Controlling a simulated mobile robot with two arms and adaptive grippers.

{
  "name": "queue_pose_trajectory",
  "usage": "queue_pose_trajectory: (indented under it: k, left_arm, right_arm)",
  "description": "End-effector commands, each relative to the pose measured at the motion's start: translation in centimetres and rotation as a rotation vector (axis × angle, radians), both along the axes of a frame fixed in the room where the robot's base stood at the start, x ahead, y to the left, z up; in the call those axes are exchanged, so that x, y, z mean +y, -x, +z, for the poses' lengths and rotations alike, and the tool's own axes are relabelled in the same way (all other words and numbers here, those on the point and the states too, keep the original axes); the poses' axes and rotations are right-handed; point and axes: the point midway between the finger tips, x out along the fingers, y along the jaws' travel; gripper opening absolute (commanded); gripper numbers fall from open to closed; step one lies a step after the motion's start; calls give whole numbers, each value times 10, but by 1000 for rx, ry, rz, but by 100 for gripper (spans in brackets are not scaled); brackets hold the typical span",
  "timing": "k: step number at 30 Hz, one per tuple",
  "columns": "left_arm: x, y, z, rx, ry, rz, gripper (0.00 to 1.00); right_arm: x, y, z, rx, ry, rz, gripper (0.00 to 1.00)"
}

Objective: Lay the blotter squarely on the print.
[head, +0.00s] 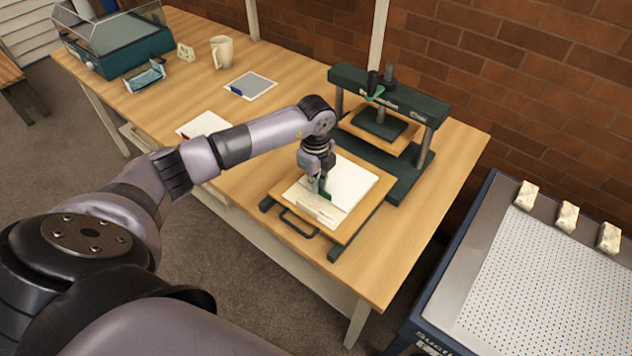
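A wooden board (350,228) with a dark handle lies on the rails in front of the green press (390,110). A white sheet (352,182), which looks like the blotter, lies on the board. A paler cream strip (316,209) shows along its near left side; I cannot tell whether this is the print's edge or part of the same sheet. My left gripper (323,194) points down over the near left part of the white sheet, close to or touching it. Its fingers are small and partly hidden, so whether they grip the sheet is unclear. My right gripper is not in view.
A white sheet with a red mark (203,124) lies partly behind my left arm. A perforated table (560,275) stands at right.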

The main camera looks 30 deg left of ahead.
Motion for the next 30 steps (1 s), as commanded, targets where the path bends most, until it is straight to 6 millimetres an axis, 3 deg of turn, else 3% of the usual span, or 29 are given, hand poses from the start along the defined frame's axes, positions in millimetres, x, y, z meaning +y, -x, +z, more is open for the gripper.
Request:
queue_pose_trajectory:
  k: [8,19,30]
  left_arm:
    - [0,0,-3,0,0,0,0]
    - [0,0,-3,1,0,1,25]
    - [0,0,3,0,0,1,25]
  right_arm:
    - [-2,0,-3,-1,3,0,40]
    - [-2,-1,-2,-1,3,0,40]
    - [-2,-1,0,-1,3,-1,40]
